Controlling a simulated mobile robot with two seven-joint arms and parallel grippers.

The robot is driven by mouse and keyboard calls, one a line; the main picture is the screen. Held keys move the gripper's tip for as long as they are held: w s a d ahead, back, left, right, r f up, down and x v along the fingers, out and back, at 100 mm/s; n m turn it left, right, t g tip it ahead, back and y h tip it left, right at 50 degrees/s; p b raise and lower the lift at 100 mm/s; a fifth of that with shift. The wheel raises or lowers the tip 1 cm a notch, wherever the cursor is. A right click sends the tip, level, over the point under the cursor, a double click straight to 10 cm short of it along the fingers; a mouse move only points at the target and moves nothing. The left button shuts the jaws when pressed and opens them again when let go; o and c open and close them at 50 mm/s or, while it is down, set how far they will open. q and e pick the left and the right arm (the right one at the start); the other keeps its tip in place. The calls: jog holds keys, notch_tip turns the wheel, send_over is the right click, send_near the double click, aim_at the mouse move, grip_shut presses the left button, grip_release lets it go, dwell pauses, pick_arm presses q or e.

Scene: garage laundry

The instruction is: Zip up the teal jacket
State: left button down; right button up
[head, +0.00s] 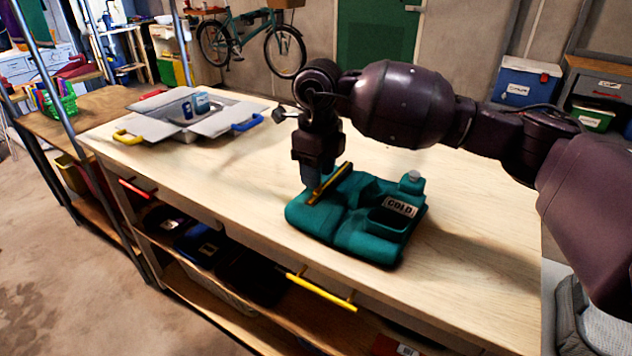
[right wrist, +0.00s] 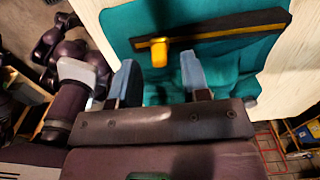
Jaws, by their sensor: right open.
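The yellow zipper pull (right wrist: 159,52) sits near the strip's left end in that view. My right gripper (head: 311,180) is low over the jacket's left side. In the right wrist view its blue fingers (right wrist: 159,76) are apart, with the pull in line with the gap. Whether they touch cloth is unclear. My left gripper does not show.
A grey open-flapped box (head: 185,122) with yellow and blue handles and cans inside stands at the table's far left. The table (head: 480,235) is clear right of the jacket. Yellow (head: 322,291) and red (head: 136,189) handles project from its front edge.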

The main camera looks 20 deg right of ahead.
jog(key=shift+f, duration=1.3)
grip_shut()
